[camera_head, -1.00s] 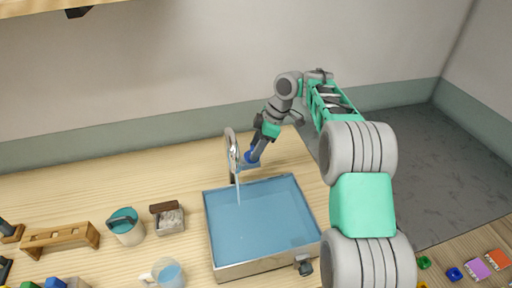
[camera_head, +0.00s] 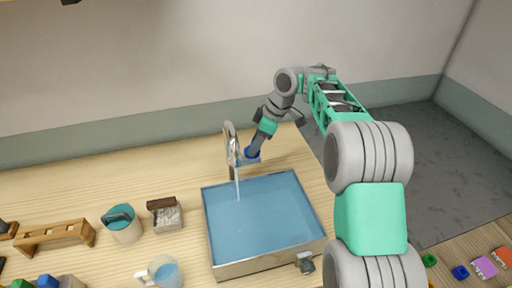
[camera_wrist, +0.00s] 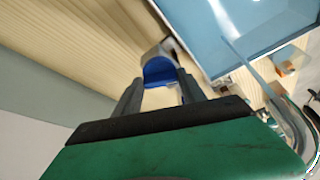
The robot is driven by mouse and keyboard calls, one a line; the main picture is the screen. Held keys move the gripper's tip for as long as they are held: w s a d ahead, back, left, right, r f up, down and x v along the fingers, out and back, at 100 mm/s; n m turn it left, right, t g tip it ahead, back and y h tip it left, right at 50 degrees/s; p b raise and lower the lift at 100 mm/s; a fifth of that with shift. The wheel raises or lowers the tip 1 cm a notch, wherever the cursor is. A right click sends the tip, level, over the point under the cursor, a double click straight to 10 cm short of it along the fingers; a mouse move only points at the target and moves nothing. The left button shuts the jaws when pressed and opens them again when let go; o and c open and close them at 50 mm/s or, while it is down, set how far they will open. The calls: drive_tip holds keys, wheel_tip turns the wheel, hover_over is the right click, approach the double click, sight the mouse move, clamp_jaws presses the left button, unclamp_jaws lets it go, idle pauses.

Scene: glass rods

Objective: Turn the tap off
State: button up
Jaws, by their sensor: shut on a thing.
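The tap (camera_head: 231,146) is a curved metal spout at the back left of a blue basin (camera_head: 213,222). A thin stream of water (camera_head: 237,185) falls from it into the basin; the stream also shows in the wrist view (camera_wrist: 250,60). The tap's blue handle (camera_head: 251,154) sticks out to the right of the spout, and it shows as a blue piece (camera_wrist: 158,71) in the wrist view. My gripper (camera_head: 254,149) reaches down from the right to the handle. In the wrist view its two fingers (camera_wrist: 158,88) are closed around the blue piece.
Left of the basin are a teal-topped pot (camera_head: 123,224), a small tray with a brush (camera_head: 167,216), a wooden rack (camera_head: 55,236) and a glass mug of blue liquid (camera_head: 163,272). A drain valve (camera_head: 305,263) is on the basin's front. Bare wood lies behind the basin.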

drive_tip(key=m+b, duration=0.1)
drive_tip(key=m, duration=0.1)
drive_tip(key=m+t+b, duration=0.1)
drive_tip(key=b, duration=0.1)
drive_tip(key=m+t+h+b, duration=0.1)
drive_tip(key=m+b, duration=0.1)
drive_tip(key=shift+s+a+f+m, duration=0.2)
drive_tip(key=shift+s+m, duration=0.1)
drive_tip(key=m+b, duration=0.1)
drive_tip(key=m+h+b, duration=0.1)
drive_tip(key=m, duration=0.1)
drive_tip(key=m+t+b, duration=0.1)
drive_tip(key=m, duration=0.1)
drive_tip(key=shift+s+a+r+h, duration=0.15)
drive_tip(key=shift+a+r+h, duration=0.1)
drive_tip(key=shift+h, duration=0.15)
drive_tip(key=shift+m, duration=0.4)
drive_tip(key=o, duration=1.4)
drive_tip(key=shift+r, duration=0.1)
drive_tip(key=v, duration=0.7)
drive_tip(key=shift+s+r+b, duration=0.2)
drive_tip(key=shift+b, duration=0.2)
